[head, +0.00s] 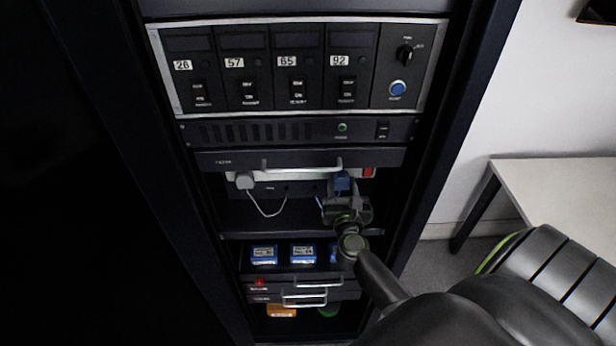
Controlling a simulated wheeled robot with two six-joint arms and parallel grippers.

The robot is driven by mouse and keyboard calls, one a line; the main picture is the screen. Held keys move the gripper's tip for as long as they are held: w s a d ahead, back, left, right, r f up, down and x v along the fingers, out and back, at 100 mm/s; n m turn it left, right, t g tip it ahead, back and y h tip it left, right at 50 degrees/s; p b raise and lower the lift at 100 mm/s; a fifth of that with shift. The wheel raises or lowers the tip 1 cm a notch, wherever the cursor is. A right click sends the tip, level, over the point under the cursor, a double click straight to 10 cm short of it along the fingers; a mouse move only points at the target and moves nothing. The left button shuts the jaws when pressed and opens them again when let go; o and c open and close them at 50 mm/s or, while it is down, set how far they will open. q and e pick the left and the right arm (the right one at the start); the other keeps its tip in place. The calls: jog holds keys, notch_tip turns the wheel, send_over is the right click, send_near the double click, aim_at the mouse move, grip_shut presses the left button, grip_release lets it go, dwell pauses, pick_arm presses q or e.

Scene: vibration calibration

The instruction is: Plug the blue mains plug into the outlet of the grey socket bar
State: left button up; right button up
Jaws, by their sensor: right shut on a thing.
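The grey socket bar (300,174) runs across the rack below a drawer with a silver handle. The blue mains plug (341,182) is at the right part of the bar, in front of it. My right gripper (344,197) is shut on the blue plug from the front. The plug and gripper cover the part of the bar behind them, so I cannot tell whether the plug's pins are in the outlet. A short piece of blue cable (319,202) shows left of the gripper. My left gripper is not in view.
A pale plug (244,181) with a white cable (265,212) sits at the bar's left end. A red switch (369,172) is at the right end. Blue-and-white boxes (264,254) stand on the shelf below. A table (560,185) stands right of the rack.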

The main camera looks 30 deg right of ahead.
aim_at(341, 185)
jog(key=shift+x, duration=0.8)
dwell(3.4)
jog(key=o, duration=1)
jog(key=shift+o, duration=0.2)
jog(key=shift+v, duration=2.5)
